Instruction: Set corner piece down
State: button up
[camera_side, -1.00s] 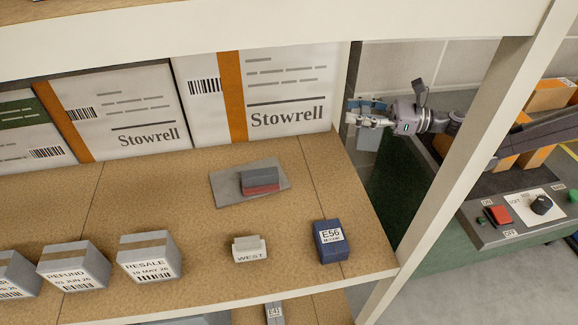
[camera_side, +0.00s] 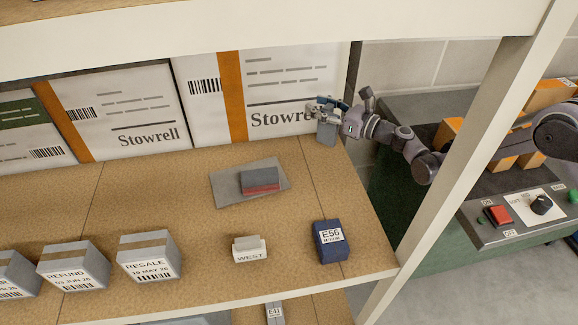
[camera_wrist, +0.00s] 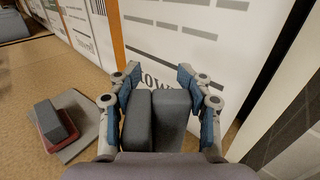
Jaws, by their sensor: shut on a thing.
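My gripper (camera_side: 326,108) is at the far right end of the shelf, in front of the rightmost Stowrell carton. It is shut on a grey corner piece (camera_side: 327,133), which hangs below the fingers. In the wrist view the corner piece (camera_wrist: 172,122) shows as two dark grey parts between the blue-padded fingers (camera_wrist: 158,108). Its lower end is hard to place against the shelf, but it seems raised. A flat grey plate (camera_side: 222,186) lies on the shelf to the left and nearer the camera. A grey and red block (camera_side: 260,180) rests on the plate.
The wooden shelf (camera_side: 160,190) has several cartons (camera_side: 285,95) along its back. A WEST holder (camera_side: 249,248), a dark blue E56 box (camera_side: 330,240) and grey boxes (camera_side: 150,257) stand near the front. A white post (camera_side: 450,165) rises at the right.

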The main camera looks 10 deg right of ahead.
aim_at(335, 138)
jog(key=shift+w+a+f, duration=0.1)
jog(key=shift+a+f, duration=0.5)
jog(key=shift+f, duration=0.45)
jog(key=shift+w+a+f, duration=0.1)
jog(key=shift+a+f, duration=0.5)
jog(key=shift+f, duration=0.45)
jog(key=shift+w+a+f, duration=0.1)
jog(key=shift+a+f, duration=0.5)
jog(key=shift+f, duration=0.45)
jog(key=shift+f, duration=0.15)
jog(key=o, duration=0.8)
jog(key=v, duration=1.2)
jog(key=shift+d+r, duration=0.1)
jog(key=shift+r, duration=0.15)
